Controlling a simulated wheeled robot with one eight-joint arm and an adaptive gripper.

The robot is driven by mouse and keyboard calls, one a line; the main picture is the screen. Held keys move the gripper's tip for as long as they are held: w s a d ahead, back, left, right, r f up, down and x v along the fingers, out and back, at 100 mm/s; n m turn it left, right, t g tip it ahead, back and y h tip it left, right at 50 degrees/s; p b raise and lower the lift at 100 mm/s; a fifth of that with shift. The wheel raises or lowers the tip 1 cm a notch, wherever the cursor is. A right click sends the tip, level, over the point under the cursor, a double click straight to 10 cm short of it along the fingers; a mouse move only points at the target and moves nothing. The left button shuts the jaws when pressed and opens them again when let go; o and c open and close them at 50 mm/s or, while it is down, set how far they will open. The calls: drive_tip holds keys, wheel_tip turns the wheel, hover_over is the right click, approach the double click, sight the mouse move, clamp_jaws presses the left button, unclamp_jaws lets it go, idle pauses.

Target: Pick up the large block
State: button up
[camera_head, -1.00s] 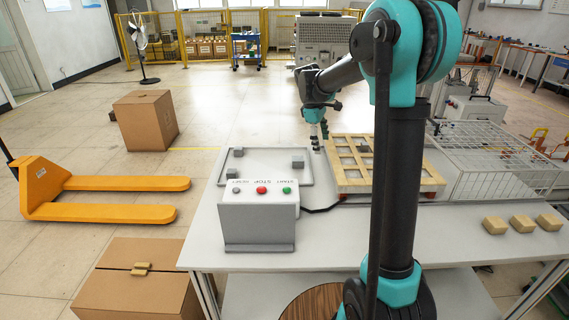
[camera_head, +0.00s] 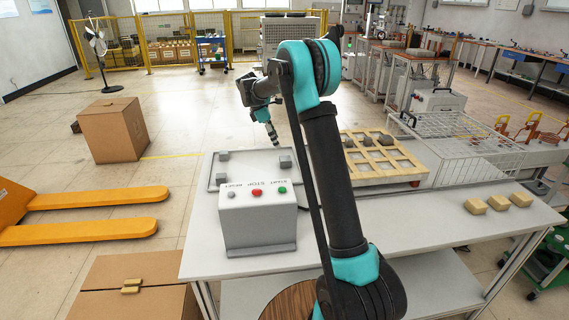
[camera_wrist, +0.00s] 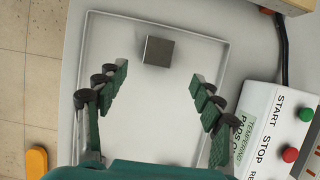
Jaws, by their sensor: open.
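A grey metal block (camera_head: 285,161) sits in the right part of the shallow grey tray (camera_head: 209,184). It looks a little larger than the two blocks at the tray's left, one farther back (camera_head: 224,155) and one nearer (camera_head: 222,179). In the wrist view the block (camera_wrist: 158,50) lies inside the tray near its top edge, ahead of the fingertips and between their lines. My gripper (camera_head: 272,138) is above the tray, near its back right side. In the wrist view my gripper (camera_wrist: 160,80) is open and empty, its fingers apart from the block. The two left blocks are hidden there.
A control box (camera_head: 257,222) with buttons stands close in front of the tray. A wooden rack (camera_head: 382,160) with several grey pieces is to the right, beside a wire basket (camera_head: 465,150). Tan blocks (camera_head: 498,203) lie at the table's right. Space above the tray looks clear.

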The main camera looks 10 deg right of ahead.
sight(285, 158)
drive_tip(key=x, duration=1.1)
drive_tip(key=shift+w+d+f, duration=0.1)
drive_tip(key=shift+w+d, duration=0.05)
clamp_jaws()
